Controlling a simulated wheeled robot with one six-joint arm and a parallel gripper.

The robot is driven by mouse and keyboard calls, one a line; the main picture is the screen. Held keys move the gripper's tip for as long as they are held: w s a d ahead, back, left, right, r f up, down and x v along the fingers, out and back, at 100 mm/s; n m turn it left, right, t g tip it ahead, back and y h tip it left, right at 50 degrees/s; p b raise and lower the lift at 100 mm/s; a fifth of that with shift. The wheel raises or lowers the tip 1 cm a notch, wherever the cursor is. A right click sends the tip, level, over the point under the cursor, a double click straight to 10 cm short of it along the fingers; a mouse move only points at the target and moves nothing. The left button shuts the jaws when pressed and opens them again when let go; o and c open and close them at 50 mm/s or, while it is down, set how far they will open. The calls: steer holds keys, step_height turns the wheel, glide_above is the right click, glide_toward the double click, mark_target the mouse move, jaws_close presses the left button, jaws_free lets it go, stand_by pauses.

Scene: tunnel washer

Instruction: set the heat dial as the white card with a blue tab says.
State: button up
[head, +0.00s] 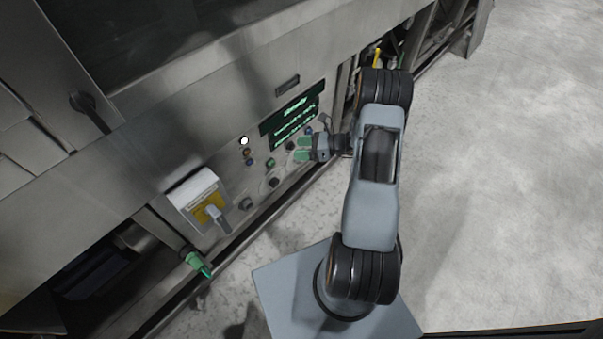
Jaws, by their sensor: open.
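My gripper (303,149) has green fingertips and is held open at the right part of the control panel (228,151). Its fingers point left at the panel face, and I cannot tell whether they touch anything. Small dark knobs sit left of and below the gripper, one of them a black knob (274,183) low on the panel. I cannot tell which knob is the heat dial, and the gripper may hide part of it. No knob's setting is readable. I cannot make out a white card with a blue tab.
A dark display (291,115) with green text is above the gripper. A lit white button (244,141) is left of it. A white box (197,192) with a yellow plate and a handle juts out at lower left. A green-handled part (198,263) sticks out below. Open floor lies right.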

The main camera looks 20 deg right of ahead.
steer(key=d+f+m+t+h+b, duration=0.2)
steer(key=d+f+m+t, duration=0.15)
steer(key=f, duration=0.45)
steer(key=d+f+m+t+h+b, duration=0.25)
steer(key=f+m, duration=0.25)
steer(key=f, duration=0.3)
steer(key=d+f+m+t+h+b, duration=0.25)
steer(key=d+f+m, duration=0.2)
steer(key=f, duration=0.35)
steer(key=w+a+b, duration=0.1)
steer(key=w+a, duration=0.2)
steer(key=w, duration=0.2)
steer(key=w+a+y+b, duration=0.1)
steer(key=w+a, duration=0.2)
steer(key=w, duration=0.2)
steer(key=shift+w+r+t+b, duration=0.25)
steer(key=shift+w+t+b, duration=0.05)
steer(key=shift+t, duration=0.05)
steer(key=shift+c, duration=0.4)
steer(key=c, duration=0.8)
steer(key=shift+c, duration=0.2)
